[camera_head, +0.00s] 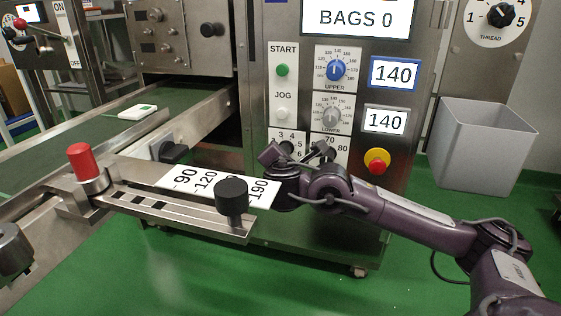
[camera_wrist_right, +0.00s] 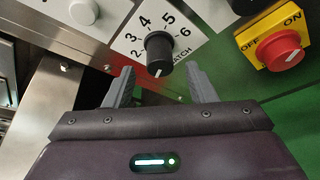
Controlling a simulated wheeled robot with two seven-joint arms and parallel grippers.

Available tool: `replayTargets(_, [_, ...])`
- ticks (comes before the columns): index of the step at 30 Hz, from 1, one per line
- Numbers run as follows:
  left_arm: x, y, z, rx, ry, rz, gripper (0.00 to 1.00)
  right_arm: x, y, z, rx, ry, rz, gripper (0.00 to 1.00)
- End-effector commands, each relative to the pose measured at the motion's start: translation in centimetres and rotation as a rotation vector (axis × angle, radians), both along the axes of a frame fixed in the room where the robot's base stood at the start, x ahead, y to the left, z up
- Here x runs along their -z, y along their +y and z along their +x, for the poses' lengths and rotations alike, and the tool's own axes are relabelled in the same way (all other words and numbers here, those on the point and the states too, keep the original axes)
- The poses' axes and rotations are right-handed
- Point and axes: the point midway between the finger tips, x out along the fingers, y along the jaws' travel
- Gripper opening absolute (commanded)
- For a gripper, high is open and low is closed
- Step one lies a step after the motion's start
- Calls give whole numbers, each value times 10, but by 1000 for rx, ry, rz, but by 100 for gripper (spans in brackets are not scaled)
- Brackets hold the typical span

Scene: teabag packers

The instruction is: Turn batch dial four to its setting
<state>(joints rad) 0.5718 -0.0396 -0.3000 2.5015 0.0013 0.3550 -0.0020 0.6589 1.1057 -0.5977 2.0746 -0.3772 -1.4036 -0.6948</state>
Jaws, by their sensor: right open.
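The batch dial (camera_wrist_right: 158,48) is a black round knob on a white plate (camera_wrist_right: 135,42) with the numbers 2 to 6 around it. A white mark shows on its lower side in the wrist view, facing my gripper. My right gripper (camera_wrist_right: 162,82) is open, its two grey fingers at either side just below the knob, with no clear contact. In the head view my right gripper (camera_head: 297,152) is in front of the lower panel and hides the knob; part of the plate (camera_head: 287,135) with 3 to 6 shows. My left gripper is not in view.
A red and yellow switch (camera_head: 377,161) sits right of the dial. The upper dial (camera_head: 336,70) and lower dial (camera_head: 332,117) are above. A rail with a black knob (camera_head: 231,196) and a number scale (camera_head: 184,180) stands in front at left. A grey bin (camera_head: 480,145) is at right.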

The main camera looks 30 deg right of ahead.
Motion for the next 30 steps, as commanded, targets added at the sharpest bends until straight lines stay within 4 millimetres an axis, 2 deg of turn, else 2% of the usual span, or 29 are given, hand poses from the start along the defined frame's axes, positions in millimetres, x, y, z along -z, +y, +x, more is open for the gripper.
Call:
replayTargets(1, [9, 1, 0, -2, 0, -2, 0, 7, -5, 7, 2, -3, 1, 51])
replayTargets(9, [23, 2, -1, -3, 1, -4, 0, 13, -21, 32, 1, -1, 2, 51])
replayTargets(19, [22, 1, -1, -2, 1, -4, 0, 12, -23, 35, -1, -1, 1, 49])
replayTargets(27, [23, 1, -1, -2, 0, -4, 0, 12, -23, 35, 0, 0, 1, 14])
replayTargets(29, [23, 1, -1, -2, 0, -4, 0, 12, -23, 35, 0, 0, 1, 6])
replayTargets(30, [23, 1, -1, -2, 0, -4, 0, 12, -23, 35, 0, 0, 1, 6])
